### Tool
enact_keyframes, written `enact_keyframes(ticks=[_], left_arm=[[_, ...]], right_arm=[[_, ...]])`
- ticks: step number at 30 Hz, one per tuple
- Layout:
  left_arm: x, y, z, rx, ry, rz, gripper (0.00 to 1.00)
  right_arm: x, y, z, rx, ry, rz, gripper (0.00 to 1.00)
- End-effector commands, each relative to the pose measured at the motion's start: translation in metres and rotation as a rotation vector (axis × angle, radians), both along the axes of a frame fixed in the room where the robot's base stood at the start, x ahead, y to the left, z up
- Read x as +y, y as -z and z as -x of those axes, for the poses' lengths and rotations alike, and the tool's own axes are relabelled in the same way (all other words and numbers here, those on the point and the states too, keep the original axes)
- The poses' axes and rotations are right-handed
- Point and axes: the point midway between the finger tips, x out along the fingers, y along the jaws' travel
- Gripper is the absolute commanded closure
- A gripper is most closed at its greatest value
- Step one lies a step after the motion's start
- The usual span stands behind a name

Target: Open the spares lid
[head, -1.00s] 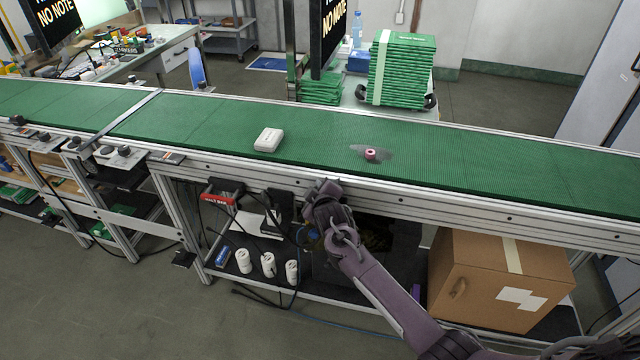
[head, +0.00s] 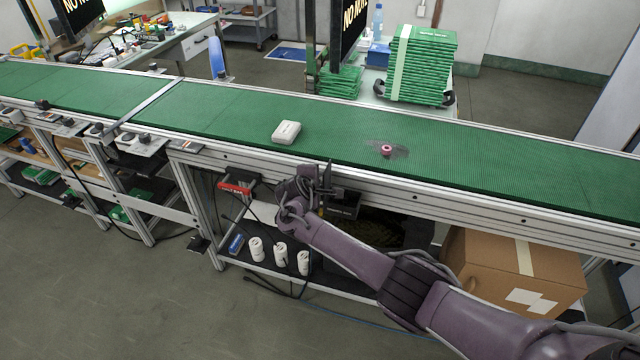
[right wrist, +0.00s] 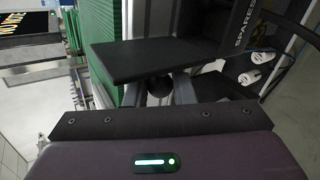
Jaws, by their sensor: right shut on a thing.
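In the right wrist view, a flat dark panel, which looks like the spares lid (right wrist: 150,58), stands in front of my right gripper (right wrist: 158,92). The gripper's two grey fingers are shut on a round black knob (right wrist: 160,84) at the panel's near edge. The dark spares box (right wrist: 235,30), lettered SPARES, shows beside the panel. In the head view my right gripper (head: 326,188) is at the front of the conveyor, by the dark box (head: 345,207) under its rail. How far the lid is raised I cannot tell. My left gripper is out of view.
On the lower shelf stand several white cylinders (head: 280,255). A red-fronted bin (head: 236,188) hangs left of the gripper; a cardboard box (head: 510,275) stands right.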

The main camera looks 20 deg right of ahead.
Motion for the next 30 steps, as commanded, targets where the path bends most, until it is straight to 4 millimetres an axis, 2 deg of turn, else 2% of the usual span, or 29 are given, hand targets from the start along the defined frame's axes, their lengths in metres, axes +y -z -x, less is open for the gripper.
enact_keyframes(ticks=[21,22,26,30], left_arm=[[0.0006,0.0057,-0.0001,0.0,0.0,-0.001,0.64],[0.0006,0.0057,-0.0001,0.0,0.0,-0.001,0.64],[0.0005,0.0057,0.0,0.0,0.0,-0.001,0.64],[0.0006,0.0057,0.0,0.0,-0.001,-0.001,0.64]], right_arm=[[0.0041,0.0015,-0.0027,0.043,-0.003,0.066,1.0],[0.0042,0.0016,-0.0028,0.043,-0.003,0.066,0.76],[0.004,0.0017,-0.0026,0.044,-0.002,0.065,0.59],[0.0039,0.0019,-0.0025,0.044,-0.002,0.066,0.57]])
